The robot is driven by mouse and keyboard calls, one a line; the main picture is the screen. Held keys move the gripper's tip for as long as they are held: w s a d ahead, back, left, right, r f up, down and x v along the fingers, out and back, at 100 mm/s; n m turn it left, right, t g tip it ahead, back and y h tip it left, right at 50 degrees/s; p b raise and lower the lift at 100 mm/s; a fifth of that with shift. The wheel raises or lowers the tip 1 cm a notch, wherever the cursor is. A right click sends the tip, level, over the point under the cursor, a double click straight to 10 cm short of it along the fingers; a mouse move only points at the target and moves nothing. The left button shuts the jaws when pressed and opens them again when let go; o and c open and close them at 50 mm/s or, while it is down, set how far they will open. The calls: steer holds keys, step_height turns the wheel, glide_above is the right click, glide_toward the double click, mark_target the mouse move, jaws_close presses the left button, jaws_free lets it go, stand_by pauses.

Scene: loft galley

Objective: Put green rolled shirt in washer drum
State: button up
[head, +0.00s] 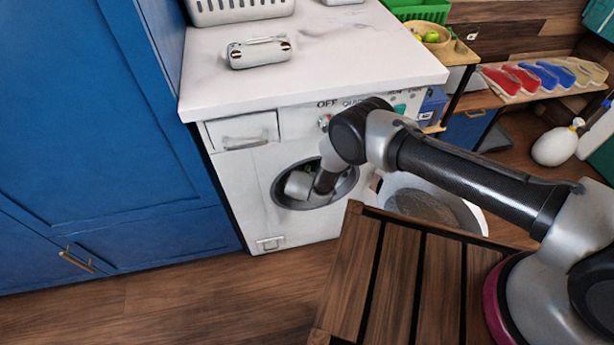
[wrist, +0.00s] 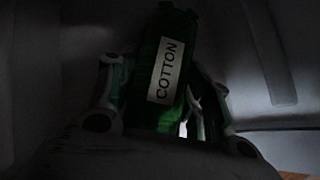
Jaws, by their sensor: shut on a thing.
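The green rolled shirt (wrist: 170,85) shows in the dark wrist view, with a white label reading COTTON. My gripper (wrist: 167,105) has its fingers on both sides of the shirt and is shut on it. In the head view, the washer (head: 238,190) stands under the white counter with its round drum opening (head: 283,199) facing out. The end of my arm reaches into this opening. The fingers and the shirt are hidden inside the drum in the head view. Grey drum walls (wrist: 265,60) surround the shirt in the wrist view.
The open round washer door (head: 430,203) is swung out to the right of the opening. A slatted wooden surface (head: 395,285) is in front. A blue cabinet (head: 95,130) stands left. A grey case (head: 258,52) and a white basket (head: 240,8) are on the counter.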

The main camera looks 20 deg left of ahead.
steer(key=shift+f, duration=0.15)
steer(key=o, duration=1.2)
steer(key=shift+s+r, duration=0.2)
steer(key=shift+r, duration=0.15)
steer(key=v, duration=1.1)
steer(key=shift+s, duration=0.2)
steer(key=shift+s, duration=0.15)
